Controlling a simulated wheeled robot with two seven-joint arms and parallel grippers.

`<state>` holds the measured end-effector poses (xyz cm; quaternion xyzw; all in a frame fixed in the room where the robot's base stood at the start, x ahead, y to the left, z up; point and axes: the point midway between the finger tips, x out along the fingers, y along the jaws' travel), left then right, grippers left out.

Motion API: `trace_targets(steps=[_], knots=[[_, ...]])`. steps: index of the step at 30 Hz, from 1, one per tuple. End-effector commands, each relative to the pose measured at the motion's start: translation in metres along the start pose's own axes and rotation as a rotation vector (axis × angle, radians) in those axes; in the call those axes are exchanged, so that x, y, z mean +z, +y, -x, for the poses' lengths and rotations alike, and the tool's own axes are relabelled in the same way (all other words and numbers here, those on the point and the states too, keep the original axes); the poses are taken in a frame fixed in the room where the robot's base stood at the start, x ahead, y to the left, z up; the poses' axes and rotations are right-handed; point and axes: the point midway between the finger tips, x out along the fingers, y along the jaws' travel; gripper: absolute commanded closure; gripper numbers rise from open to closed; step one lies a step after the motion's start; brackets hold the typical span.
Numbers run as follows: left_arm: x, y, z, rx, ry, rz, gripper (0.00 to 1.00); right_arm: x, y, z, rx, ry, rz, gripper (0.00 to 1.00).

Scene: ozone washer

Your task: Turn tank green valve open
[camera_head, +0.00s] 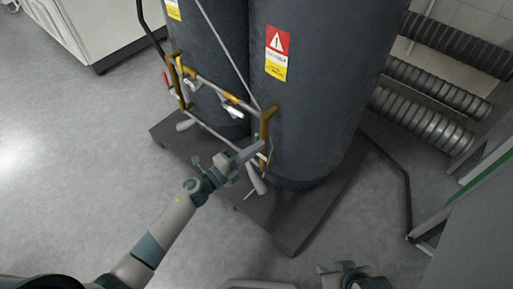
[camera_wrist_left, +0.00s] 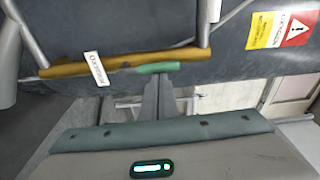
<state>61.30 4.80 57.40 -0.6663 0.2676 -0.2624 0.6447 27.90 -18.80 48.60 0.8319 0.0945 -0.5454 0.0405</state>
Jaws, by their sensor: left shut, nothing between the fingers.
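In the head view my left gripper (camera_head: 258,147) reaches the brass piping low on the front of the right tank (camera_head: 325,60). It partly hides the valve there. Part of my right arm (camera_head: 345,278) shows at the bottom edge; its fingers are not clear.
A second tank (camera_head: 215,45) stands to the left, with valves and pipes across the front. Both stand on a dark base plate (camera_head: 290,225). Ribbed ducts (camera_head: 430,100) and a dark frame bar are at the right. A white cabinet (camera_head: 100,30) is back left. The left floor is clear.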

Motion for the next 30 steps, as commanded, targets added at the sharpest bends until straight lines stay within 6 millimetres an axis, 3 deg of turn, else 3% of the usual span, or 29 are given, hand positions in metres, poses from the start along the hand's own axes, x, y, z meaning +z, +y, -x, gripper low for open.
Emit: trace_targets(steps=[11,17,23,30], knots=[[0.000,0.000,0.001,0.001,0.000,-0.001,1.00,0.000,0.000,0.000,0.000,-0.001,-0.001,0.69],[0.001,0.001,0.011,0.003,-0.001,-0.002,1.00,0.000,0.000,0.000,-0.001,-0.001,-0.001,0.69],[0.000,0.002,0.038,0.004,0.000,-0.001,1.00,0.001,0.000,0.000,-0.001,-0.003,-0.001,0.69],[0.000,0.002,0.085,0.004,0.000,0.000,1.00,-0.001,-0.001,-0.001,-0.003,0.006,0.000,0.69]])
